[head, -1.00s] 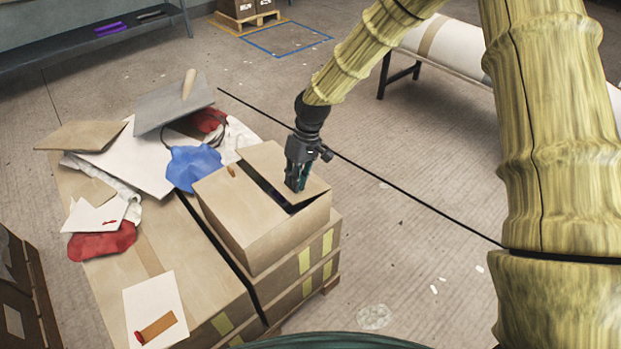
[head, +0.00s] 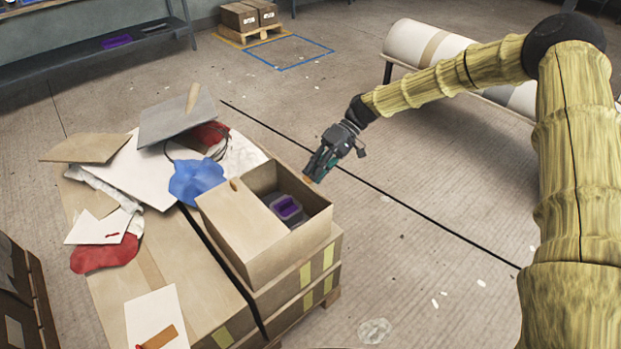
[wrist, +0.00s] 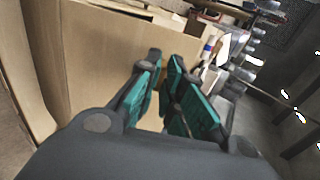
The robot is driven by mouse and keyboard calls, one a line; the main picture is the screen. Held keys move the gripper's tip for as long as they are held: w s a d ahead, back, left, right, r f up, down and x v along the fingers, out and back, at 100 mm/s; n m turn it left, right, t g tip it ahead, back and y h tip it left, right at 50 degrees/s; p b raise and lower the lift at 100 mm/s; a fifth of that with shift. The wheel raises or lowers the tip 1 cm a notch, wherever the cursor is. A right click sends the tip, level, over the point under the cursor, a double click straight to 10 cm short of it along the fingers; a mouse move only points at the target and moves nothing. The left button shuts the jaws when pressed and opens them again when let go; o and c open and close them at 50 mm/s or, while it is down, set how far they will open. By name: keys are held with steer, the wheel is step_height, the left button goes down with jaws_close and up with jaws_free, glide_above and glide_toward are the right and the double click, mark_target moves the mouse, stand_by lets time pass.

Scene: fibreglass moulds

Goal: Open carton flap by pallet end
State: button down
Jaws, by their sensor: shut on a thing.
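The carton (head: 270,262) sits on top of the stacked boxes at the pallet's end. Its left flap (head: 238,218) still lies flat over the left half. The right half is open and shows a purple-and-grey container (head: 287,207) inside. My gripper (head: 312,174) is at the carton's far right rim, tilted, fingers pointing down-left. It is shut on the right flap, which is mostly hidden from the head view behind the rim and fingers. In the wrist view a broad tan cardboard panel (wrist: 95,60) lies beside and behind the green-padded fingers (wrist: 165,75).
Cloths, papers and a grey board (head: 178,118) clutter the boxes left of the carton. A dark strap (head: 225,262) crosses the stack.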

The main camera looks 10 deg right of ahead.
steer(key=shift+w+d, duration=0.3)
steer(key=shift+d, duration=0.4)
steer(key=c, duration=1.6)
jaws_free()
steer(key=shift+o, duration=0.2)
steer(key=shift+r, duration=0.15)
steer(key=v, duration=1.2)
